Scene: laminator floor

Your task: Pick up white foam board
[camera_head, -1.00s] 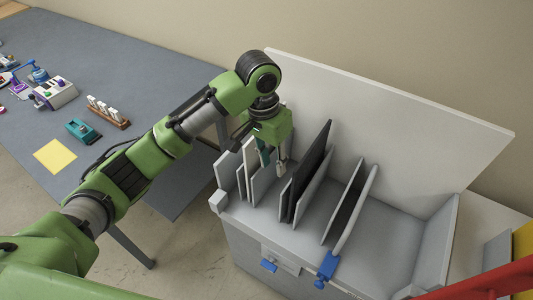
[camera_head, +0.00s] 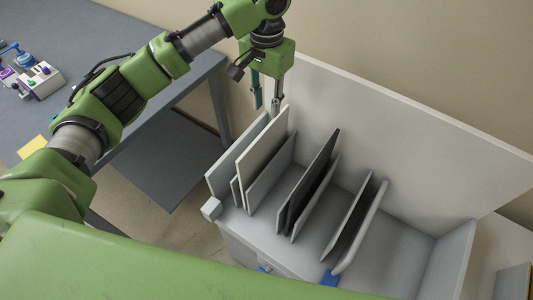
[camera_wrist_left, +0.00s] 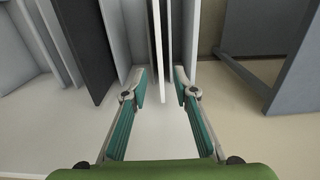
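The white foam board (camera_head: 263,146) stands on edge in the left part of the grey bin (camera_head: 395,262), among grey panels. My left gripper (camera_head: 267,109) points down beside the board's upper far corner. In the left wrist view, the open fingers (camera_wrist_left: 161,84) lie on either side of the lower end of a bright white edge (camera_wrist_left: 157,40), with gaps on both sides and nothing clamped. Exact finger depth against the board is unclear. My right gripper is out of view.
A grey panel (camera_head: 236,158) stands close left of the white board, and another (camera_head: 271,172) to its right. A black panel (camera_head: 312,178) and more grey panels stand further right. The bin's tall back wall (camera_head: 400,145) rises behind. A blue-grey table (camera_head: 100,40) is at left.

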